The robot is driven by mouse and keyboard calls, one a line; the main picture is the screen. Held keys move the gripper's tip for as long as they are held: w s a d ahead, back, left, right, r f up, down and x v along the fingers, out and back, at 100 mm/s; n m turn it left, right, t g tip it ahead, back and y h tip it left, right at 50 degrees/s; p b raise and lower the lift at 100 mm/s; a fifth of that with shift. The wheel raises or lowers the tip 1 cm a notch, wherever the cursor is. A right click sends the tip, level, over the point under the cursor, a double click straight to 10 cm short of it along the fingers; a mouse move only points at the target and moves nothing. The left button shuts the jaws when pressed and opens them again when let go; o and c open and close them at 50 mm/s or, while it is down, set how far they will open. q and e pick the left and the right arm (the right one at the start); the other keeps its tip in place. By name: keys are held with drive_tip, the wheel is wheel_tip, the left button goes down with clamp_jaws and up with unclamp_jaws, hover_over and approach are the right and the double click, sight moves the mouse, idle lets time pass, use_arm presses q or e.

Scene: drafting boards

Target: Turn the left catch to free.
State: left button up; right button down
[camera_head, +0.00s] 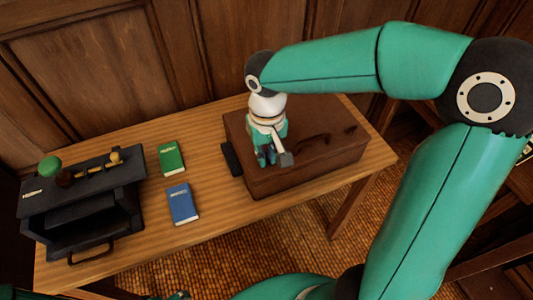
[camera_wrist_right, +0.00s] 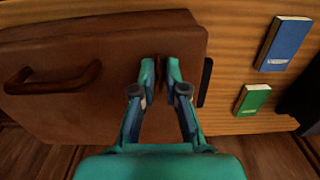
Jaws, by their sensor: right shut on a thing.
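A brown case (camera_head: 300,172) lies on the wooden table, with a curved handle (camera_wrist_right: 52,78) on its top. My right gripper (camera_head: 266,160) points down at the left part of the case top. In the right wrist view its fingertips (camera_wrist_right: 161,72) are close together, shut on a small dark piece at the place of the left catch (camera_wrist_right: 160,68). The fingers cover most of that catch, and its turn cannot be made out. The right catch (camera_head: 350,129) shows as a small dark spot beyond the handle. My left gripper is not clearly seen.
A green book (camera_head: 171,158) and a blue book (camera_head: 183,204) lie left of the case. A flat black object (camera_head: 230,158) lies against the case's left side. A dark open-fronted box (camera_head: 85,210) with knobs stands at the table's left end.

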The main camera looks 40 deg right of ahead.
drive_tip(key=c, duration=1.2)
unclamp_jaws()
drive_tip(key=shift+r, duration=0.1)
wheel_tip(320, 180, up, 12)
drive_tip(key=shift+f, duration=0.2)
